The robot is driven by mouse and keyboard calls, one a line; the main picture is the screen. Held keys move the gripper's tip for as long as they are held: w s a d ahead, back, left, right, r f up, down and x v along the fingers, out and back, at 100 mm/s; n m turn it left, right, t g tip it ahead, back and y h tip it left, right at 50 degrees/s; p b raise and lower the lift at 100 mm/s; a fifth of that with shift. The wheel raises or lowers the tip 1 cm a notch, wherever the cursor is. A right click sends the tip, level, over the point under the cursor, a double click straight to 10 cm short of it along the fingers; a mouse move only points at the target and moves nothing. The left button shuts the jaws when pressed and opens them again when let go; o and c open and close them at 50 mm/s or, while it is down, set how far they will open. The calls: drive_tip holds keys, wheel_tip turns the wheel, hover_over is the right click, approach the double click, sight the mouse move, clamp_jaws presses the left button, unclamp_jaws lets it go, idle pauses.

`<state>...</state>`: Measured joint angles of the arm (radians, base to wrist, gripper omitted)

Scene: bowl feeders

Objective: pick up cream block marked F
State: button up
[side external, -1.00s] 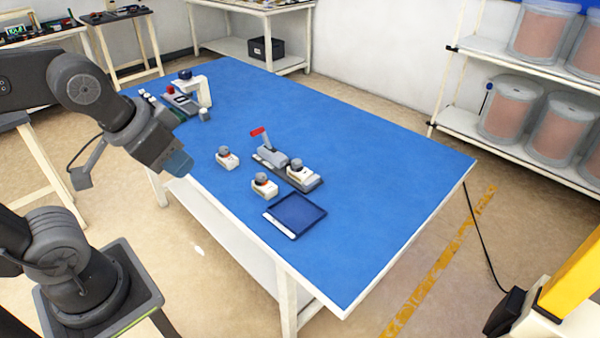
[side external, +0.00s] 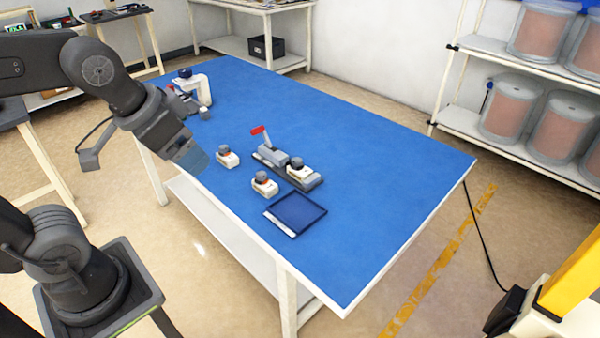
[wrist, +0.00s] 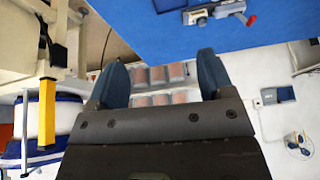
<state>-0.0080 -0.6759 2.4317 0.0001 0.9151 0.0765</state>
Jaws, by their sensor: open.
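Three cream blocks with dark round knobs show in the side view. One (side external: 228,160) stands on the blue table at the left, one (side external: 265,187) stands nearer the front, and one (side external: 299,175) sits on the right end of a grey clamp fixture (side external: 272,155) with a red handle. I cannot read any letter on them, so I cannot tell which is marked F. My gripper (side external: 195,160) is in the air by the table's left edge, left of the nearest block and apart from it. In the wrist view its two blue fingers (wrist: 162,75) are spread with nothing between them.
A dark blue tray (side external: 296,214) lies in front of the fixture. A white bracket-like device (side external: 205,90) stands at the back left of the table (side external: 370,200). The table's right half is clear. The fixture's red handle (wrist: 251,20) shows in the wrist view.

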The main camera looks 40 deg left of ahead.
drive_tip(key=w+a+r+m+g, duration=0.25)
drive_tip(key=w+m, duration=0.25)
drive_tip(key=w, duration=0.8)
drive_tip(key=m+g, duration=0.3)
drive_tip(key=m, duration=0.9)
hover_over(300, 161)
wheel_tip(300, 161, down, 19)
drive_tip(key=f, duration=0.9)
drive_tip(key=shift+w+d+f, duration=0.1)
drive_tip(key=shift+w+d, duration=0.05)
drive_tip(key=shift+d, duration=0.15)
drive_tip(key=shift+s+a+f, duration=0.1)
drive_tip(key=shift+s+f, duration=0.05)
drive_tip(key=shift+f, duration=1.15)
drive_tip(key=shift+s+a+f, duration=0.1)
drive_tip(key=shift+f, duration=1.2)
drive_tip(key=shift+r, duration=0.1)
drive_tip(key=c, duration=1.1)
